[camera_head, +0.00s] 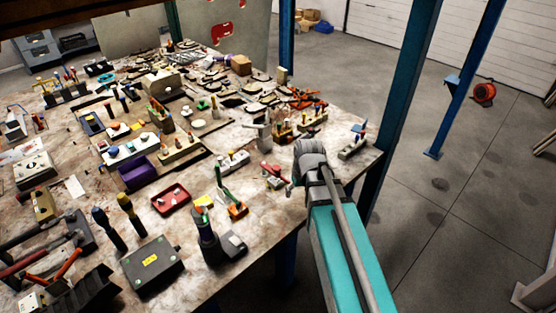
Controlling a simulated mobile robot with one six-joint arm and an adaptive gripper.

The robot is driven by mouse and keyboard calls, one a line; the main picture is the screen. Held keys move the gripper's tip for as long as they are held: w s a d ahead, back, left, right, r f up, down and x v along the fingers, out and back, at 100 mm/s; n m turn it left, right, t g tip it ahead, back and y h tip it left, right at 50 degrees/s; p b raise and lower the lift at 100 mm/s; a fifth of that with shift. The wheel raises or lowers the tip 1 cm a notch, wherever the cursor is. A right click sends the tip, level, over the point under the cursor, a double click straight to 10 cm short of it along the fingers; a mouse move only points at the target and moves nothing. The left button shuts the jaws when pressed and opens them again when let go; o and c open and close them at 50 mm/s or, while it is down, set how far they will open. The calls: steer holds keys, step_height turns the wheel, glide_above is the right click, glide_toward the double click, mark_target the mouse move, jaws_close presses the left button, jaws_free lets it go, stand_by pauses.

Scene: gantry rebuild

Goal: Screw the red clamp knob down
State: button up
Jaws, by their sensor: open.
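My gripper (296,178) hangs at the end of my grey and teal arm, over the right front part of the cluttered bench. It is open, and its fingertips are small and partly hidden by the wrist. A small red part on a dark base (272,171) stands on the bench just left of the gripper, with a narrow gap between them in the picture. It may be the clamp with the red knob, but it is too small to tell. I cannot tell the knob's height or thread.
An orange block with a green handle (238,208), a red tray (171,199) and a dark bottle-like tool (207,236) stand left of the arm. A small grey fixture (353,147) sits near the right edge. A teal post (405,95) rises just beyond it.

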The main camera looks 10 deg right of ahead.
mark_target(277, 168)
steer(key=w+r+n+t+y+p, duration=0.1)
steer(key=w+r+n+p, duration=0.1)
steer(key=w, duration=0.4)
steer(key=w+a+r+n+t+p, duration=0.1)
steer(key=w+r+n+p, duration=0.1)
steer(key=w+r+p, duration=0.2)
steer(key=w+r, duration=0.2)
steer(key=w, duration=0.1)
steer(key=shift+r+y, duration=0.35)
steer(key=shift+y, duration=0.05)
steer(key=shift+f, duration=0.25)
steer(key=b+x, duration=1.2)
steer(key=x, duration=0.1)
steer(key=shift+w+f+b, duration=0.1)
steer(key=shift+w+b, duration=0.1)
steer(key=shift+b, duration=0.15)
steer(key=shift+c, duration=0.2)
steer(key=c, duration=1)
steer(key=shift+o, duration=0.2)
